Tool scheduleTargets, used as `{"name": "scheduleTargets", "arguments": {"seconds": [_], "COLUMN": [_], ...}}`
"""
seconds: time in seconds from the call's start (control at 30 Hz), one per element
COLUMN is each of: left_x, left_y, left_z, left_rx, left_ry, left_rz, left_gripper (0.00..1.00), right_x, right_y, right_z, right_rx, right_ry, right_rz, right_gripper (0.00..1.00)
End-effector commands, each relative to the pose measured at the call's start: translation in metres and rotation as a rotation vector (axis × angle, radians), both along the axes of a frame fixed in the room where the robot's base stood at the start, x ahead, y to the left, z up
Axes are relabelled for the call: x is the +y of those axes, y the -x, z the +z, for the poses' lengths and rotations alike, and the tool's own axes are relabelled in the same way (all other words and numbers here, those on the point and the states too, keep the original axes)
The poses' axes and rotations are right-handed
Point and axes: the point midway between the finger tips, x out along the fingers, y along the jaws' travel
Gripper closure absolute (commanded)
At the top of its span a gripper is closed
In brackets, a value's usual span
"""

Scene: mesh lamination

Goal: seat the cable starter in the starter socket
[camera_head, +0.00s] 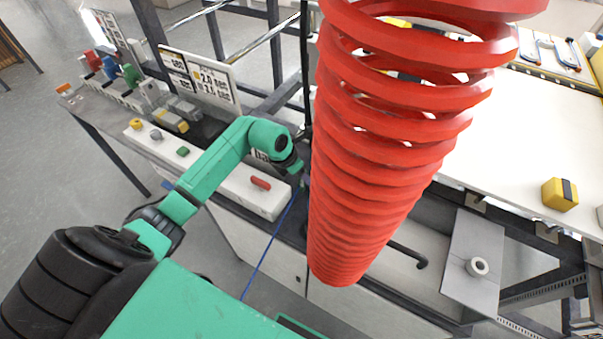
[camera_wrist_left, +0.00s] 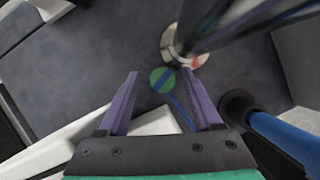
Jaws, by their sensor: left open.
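My left gripper (camera_wrist_left: 161,74) is open in the left wrist view, its two purple fingers spread apart. A round green piece with a blue stripe (camera_wrist_left: 162,81), possibly the cable starter, shows between the fingertips; I cannot tell its depth or whether it touches them. A thin blue cable (camera_wrist_left: 182,112) runs from it. Beside it is a pale metal disc with a red mark (camera_wrist_left: 188,50) around a dark post; I cannot tell whether this is the starter socket. In the head view the cable (camera_head: 268,246) hangs down near my left gripper (camera_head: 304,182), which is mostly hidden by the red coil. My right gripper is not in view.
A large red coiled hose (camera_head: 385,150) hangs in front and hides much of the middle. A white control box (camera_head: 255,192) with a red handle lies beside my left wrist. A blue cylinder (camera_wrist_left: 285,142) stands right of my left gripper. A white table (camera_head: 500,150) is at the right.

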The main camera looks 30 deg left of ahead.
Motion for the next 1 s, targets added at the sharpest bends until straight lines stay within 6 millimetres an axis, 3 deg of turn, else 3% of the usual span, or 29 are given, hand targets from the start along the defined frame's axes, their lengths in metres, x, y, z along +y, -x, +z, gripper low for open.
{"name": "scheduleTargets", "arguments": {"seconds": [0.17,0.6,0.77,0.83,1.0], "left_x": [0.003,0.019,0.021,0.021,0.021], "left_y": [0.003,0.037,0.043,0.043,0.042], "left_z": [0.012,0.098,0.112,0.114,0.124], "left_rx": [-0.003,-0.003,0.0,-0.001,-0.035], "left_ry": [-0.001,-0.004,0.0,-0.002,-0.056], "left_rz": [-0.001,0.0,-0.001,-0.005,-0.173], "left_gripper": [0.34,0.34,0.34,0.28,0.28], "right_x": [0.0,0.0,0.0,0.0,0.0], "right_y": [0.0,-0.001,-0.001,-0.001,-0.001], "right_z": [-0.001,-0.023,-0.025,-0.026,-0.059], "right_rx": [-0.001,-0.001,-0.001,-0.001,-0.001], "right_ry": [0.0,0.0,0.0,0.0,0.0], "right_rz": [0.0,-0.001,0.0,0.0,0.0], "right_gripper": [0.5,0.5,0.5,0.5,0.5]}}
